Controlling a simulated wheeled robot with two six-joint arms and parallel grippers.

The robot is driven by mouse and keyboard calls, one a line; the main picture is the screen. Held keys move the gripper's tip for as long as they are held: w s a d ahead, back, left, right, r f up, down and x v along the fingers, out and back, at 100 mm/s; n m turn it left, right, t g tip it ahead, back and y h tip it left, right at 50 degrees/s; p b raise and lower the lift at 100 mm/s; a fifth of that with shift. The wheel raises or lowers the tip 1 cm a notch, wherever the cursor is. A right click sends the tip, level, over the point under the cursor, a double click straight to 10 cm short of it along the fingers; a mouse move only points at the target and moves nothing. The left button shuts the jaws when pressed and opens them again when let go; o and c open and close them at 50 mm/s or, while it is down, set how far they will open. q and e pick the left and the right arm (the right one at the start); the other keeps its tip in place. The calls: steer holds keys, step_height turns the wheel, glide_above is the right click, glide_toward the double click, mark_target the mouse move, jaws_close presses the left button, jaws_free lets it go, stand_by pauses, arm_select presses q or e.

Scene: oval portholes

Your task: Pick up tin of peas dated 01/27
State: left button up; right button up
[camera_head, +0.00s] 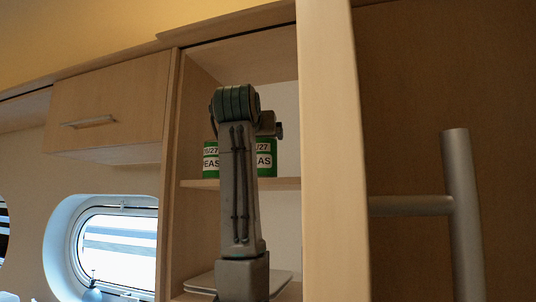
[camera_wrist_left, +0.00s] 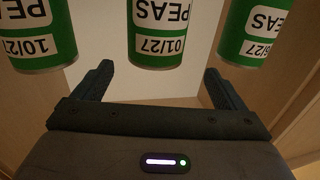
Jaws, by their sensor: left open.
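In the left wrist view, the green tin of peas dated 01/27 (camera_wrist_left: 155,30) is the middle one of three labelled tins. It lies beyond my left gripper (camera_wrist_left: 157,78), between the lines of its two fingers but not touching them. The gripper is open and empty. To the left is a tin dated 10/27 (camera_wrist_left: 42,35); to the right is another peas tin (camera_wrist_left: 255,25) with a less clear date. In the head view, my left arm hides the middle of the row, and only part of a tin shows on each side. My right gripper is not in view.
The tins stand on a shelf (camera_head: 195,184) in an open cupboard. An upright wooden panel (camera_head: 333,150) bounds it on the right. Flat pale items (camera_head: 203,281) lie lower down. A closed cabinet (camera_head: 110,105) and a porthole (camera_head: 118,245) are to the left; a metal rail (camera_head: 461,215) is at right.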

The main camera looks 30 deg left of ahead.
mark_target(263, 143)
arm_select(q)
steer(key=p+x, duration=0.1)
steer(key=x, duration=0.1)
steer(key=p+x, duration=0.2)
steer(key=x, duration=0.1)
steer(key=p+x, duration=0.1)
steer(key=x, duration=0.1)
steer(key=shift+w+d+f+p, duration=0.2)
steer(key=shift+w+f+p, duration=0.05)
steer(key=shift+f+p, duration=0.1)
steer(key=shift+w+a+f, duration=0.1)
steer(key=shift+w+a, duration=0.1)
steer(key=shift+w, duration=0.05)
steer(key=shift+s+d, duration=0.1)
steer(key=shift+d, duration=0.05)
steer(key=shift+c, duration=0.6)
steer(key=c, duration=1.3)
steer(key=shift+o, duration=0.2)
steer(key=shift+r, duration=0.25)
